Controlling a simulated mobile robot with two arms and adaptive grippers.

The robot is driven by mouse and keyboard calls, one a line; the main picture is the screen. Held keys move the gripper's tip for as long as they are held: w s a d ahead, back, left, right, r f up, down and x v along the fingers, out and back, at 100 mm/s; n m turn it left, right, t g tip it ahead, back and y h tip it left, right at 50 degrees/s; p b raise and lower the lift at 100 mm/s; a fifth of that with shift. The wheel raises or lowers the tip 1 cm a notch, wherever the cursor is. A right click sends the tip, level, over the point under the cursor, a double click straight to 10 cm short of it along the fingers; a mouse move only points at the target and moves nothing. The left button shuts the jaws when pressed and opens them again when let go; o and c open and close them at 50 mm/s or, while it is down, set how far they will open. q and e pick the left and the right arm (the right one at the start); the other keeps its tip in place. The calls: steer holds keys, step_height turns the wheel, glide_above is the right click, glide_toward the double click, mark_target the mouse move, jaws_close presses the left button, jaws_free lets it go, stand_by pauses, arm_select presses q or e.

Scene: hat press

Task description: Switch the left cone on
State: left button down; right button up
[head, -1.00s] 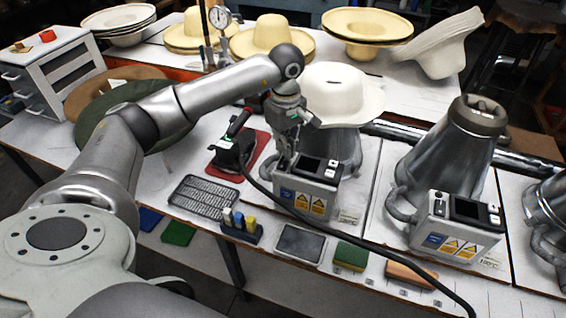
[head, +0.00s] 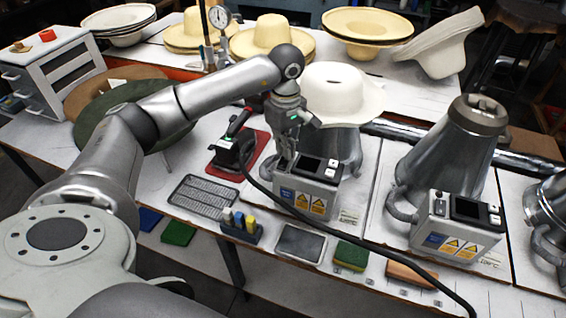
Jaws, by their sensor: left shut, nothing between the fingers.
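The left cone (head: 345,143) is a grey metal cone with a cream hat (head: 342,95) over its top. Its control box (head: 312,188) at the front has a dark screen (head: 308,164), small white buttons at the screen's right, and yellow warning labels. My left gripper (head: 284,166) is shut and empty, pointing down at the left end of the control box's top. Its fingertips are at or very near the box; I cannot tell whether they touch. The gripper hides that part of the box. My right gripper is not in view.
A second cone (head: 447,160) with its own control box (head: 458,228) stands to the right, and part of another is at the right edge. An iron (head: 234,152) on a red mat sits left of my gripper. A black cable (head: 375,255) crosses in front of the boxes.

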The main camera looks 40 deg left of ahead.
arm_select(q)
steer(key=shift+s+f+b, duration=0.1)
steer(key=shift+f+b, duration=0.8)
steer(key=shift+f, duration=0.25)
stand_by(0.4)
steer(key=shift+r, duration=0.15)
steer(key=shift+r+p, duration=0.55)
steer(key=shift+r, duration=0.05)
steer(key=shift+r+p, duration=1.55)
steer(key=shift+r, duration=1.3)
steer(key=shift+f, duration=0.1)
